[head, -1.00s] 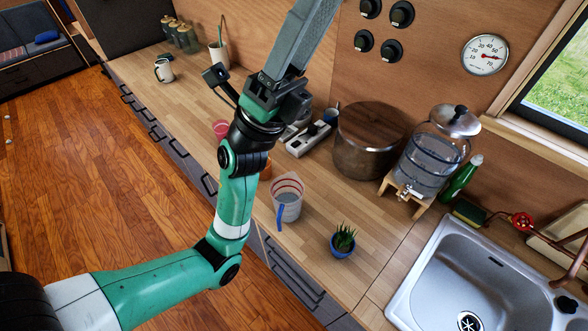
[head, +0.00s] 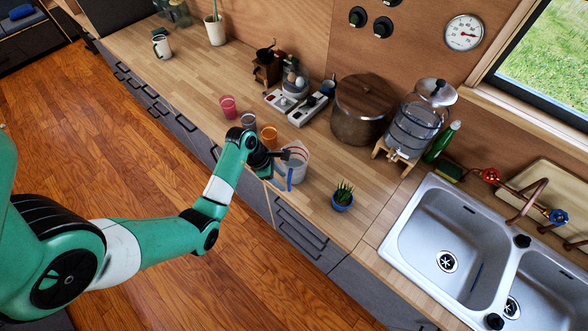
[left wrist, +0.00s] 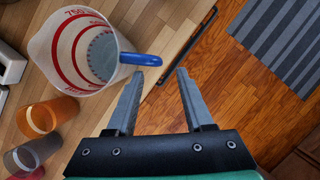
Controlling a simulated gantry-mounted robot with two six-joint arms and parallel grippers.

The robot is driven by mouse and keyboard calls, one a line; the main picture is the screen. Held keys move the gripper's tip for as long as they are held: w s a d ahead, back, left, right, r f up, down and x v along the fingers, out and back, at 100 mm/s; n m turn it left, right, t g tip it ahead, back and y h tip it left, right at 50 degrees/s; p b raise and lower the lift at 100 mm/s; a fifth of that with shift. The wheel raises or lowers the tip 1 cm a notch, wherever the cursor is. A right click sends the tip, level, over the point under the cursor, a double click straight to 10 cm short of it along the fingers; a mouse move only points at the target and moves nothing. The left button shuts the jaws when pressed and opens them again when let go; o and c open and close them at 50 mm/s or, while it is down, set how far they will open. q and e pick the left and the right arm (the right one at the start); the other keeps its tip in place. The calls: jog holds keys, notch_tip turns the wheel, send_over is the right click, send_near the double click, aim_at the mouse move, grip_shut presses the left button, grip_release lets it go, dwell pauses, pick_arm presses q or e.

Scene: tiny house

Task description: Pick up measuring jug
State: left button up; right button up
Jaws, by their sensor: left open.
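The measuring jug (head: 297,158) is clear with red markings and a blue handle. It stands on the wooden counter, left of the small potted plant. In the left wrist view the jug (left wrist: 84,52) is at the upper left, its blue handle (left wrist: 141,59) pointing right towards the fingers. My left gripper (head: 282,163) is beside the jug at its handle side. In the left wrist view the left gripper (left wrist: 158,78) is open and empty, with the handle just beyond the left fingertip. Whether they touch is unclear. My right gripper is not in view.
Orange (head: 268,136), grey (head: 248,121) and pink (head: 229,107) cups stand on the counter left of the jug. A potted plant (head: 342,195) is to its right, and a large pot (head: 362,110) stands behind. The sink (head: 450,235) is at the right.

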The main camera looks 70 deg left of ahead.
aim_at(289, 187)
pick_arm(q)
jog(key=b+x, duration=0.1)
jog(key=x, duration=0.6)
jog(key=shift+s+a+f+b, duration=0.1)
jog(key=shift+a+b, duration=0.05)
jog(key=shift+b, duration=0.2)
jog(key=shift+f, duration=0.25)
grip_shut()
jog(key=shift+r, duration=0.1)
dwell(0.7)
